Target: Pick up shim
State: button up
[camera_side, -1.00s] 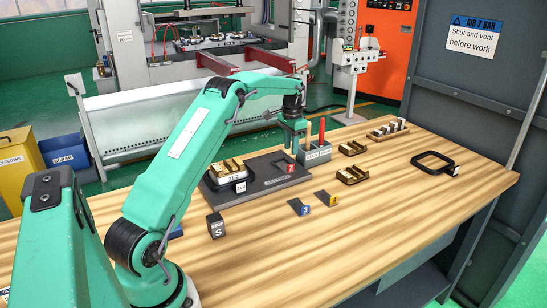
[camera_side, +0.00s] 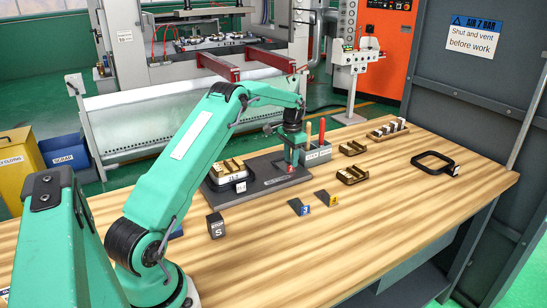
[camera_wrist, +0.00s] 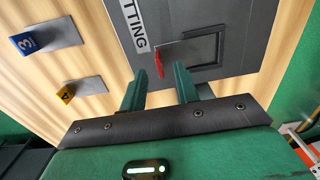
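The red-tagged shim (camera_wrist: 183,50) is a thin grey wedge lying on the dark setting plate (camera_wrist: 200,15); its red end (camera_wrist: 158,66) faces my fingers. In the side view its red tag (camera_side: 291,169) shows just below my gripper (camera_side: 293,158). In the wrist view my gripper (camera_wrist: 161,72) is open, with one finger on each side of the red end and nothing held. I cannot tell whether the fingers touch the plate. Two more grey shims lie on the wooden bench: one tagged blue 3 (camera_wrist: 45,33) and one tagged yellow (camera_wrist: 78,90).
A block fixture (camera_side: 228,172) stands on the plate's left part. Brass blocks (camera_side: 352,175), a black frame (camera_side: 455,170) and a STOP block (camera_side: 216,226) are farther off.

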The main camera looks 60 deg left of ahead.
jog(key=shift+f, duration=1.55)
jog(key=shift+c, duration=0.4)
grip_shut()
